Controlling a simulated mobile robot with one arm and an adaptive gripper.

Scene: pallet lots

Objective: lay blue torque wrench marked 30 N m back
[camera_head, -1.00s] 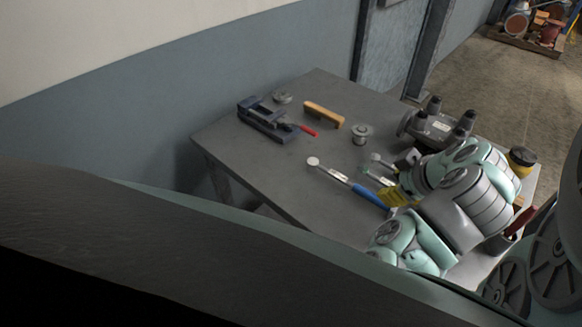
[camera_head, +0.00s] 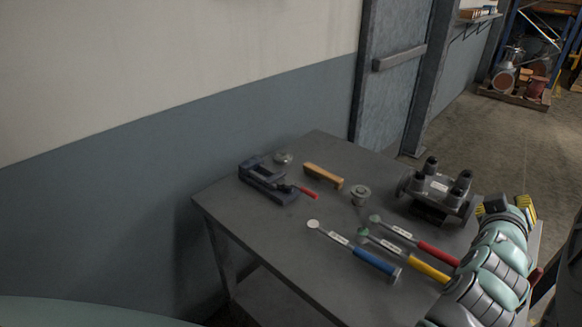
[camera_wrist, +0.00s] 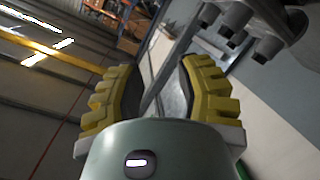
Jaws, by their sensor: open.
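The blue-handled torque wrench (camera_head: 362,253) lies flat on the grey table (camera_head: 290,235) in the head view, its round head toward the wall and its handle toward the near edge. A white label shows on its shaft, too small to read. A yellow-handled wrench (camera_head: 404,256) and a red-handled wrench (camera_head: 412,239) lie beside it to the right, roughly parallel. My gripper (camera_head: 507,206) is right of the wrenches, near the right side of the table. In the wrist view its two yellow-padded fingers (camera_wrist: 160,88) stand apart with nothing between them.
A grey metal valve body (camera_head: 437,190) stands at the table's right, close to my gripper. A vise-like clamp (camera_head: 268,181), a wooden-handled brush (camera_head: 323,176) and a flanged metal part (camera_head: 360,194) lie farther back. The table's left front is clear.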

